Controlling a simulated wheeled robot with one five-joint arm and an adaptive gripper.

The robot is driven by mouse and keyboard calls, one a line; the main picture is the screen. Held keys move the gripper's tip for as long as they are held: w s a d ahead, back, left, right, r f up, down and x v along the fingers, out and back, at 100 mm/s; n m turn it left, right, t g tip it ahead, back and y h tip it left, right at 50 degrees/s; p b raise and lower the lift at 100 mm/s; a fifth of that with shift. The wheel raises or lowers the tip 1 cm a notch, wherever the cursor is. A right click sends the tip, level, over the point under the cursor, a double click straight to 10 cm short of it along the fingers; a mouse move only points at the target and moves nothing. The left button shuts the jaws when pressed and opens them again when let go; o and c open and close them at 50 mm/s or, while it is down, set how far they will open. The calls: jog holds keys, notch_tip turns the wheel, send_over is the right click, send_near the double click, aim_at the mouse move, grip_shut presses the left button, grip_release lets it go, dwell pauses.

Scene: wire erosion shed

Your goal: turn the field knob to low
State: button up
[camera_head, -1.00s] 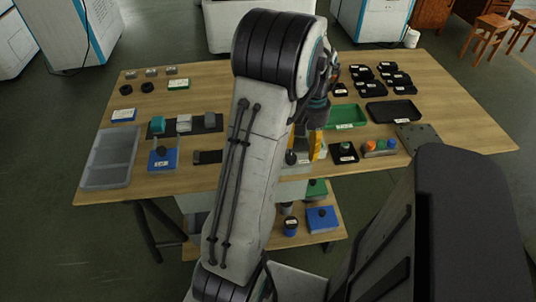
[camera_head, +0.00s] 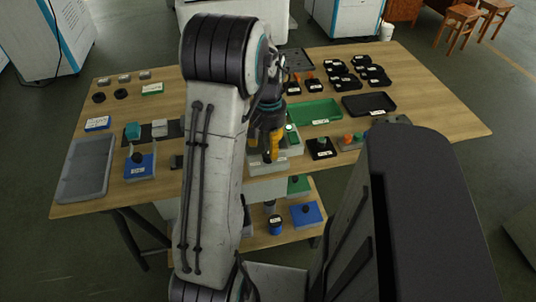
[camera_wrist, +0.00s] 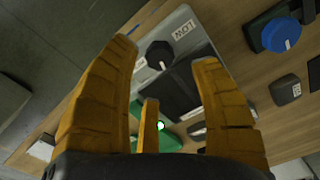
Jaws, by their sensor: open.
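A dark round knob (camera_wrist: 159,55) with a pale pointer mark sits on a light grey panel (camera_wrist: 203,22) in the wrist view. The panel also shows in the head view (camera_head: 290,152), near the table's front edge, partly behind my arm. My gripper (camera_wrist: 165,75) is open, its yellow fingers spread around the view of the knob with nothing between them. In the head view my gripper (camera_head: 265,148) is over the panel. I cannot tell whether a finger touches the knob.
A blue box with a dark knob (camera_head: 139,158) stands to the left, a grey tray (camera_head: 85,170) farther left. A green tray (camera_head: 315,111) lies behind the panel, black trays (camera_head: 368,103) to the right. A lower shelf holds a blue box (camera_head: 306,214).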

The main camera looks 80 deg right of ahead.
aim_at(268, 154)
jog(key=shift+f, duration=2.4)
jog(key=shift+o, duration=0.2)
grip_shut()
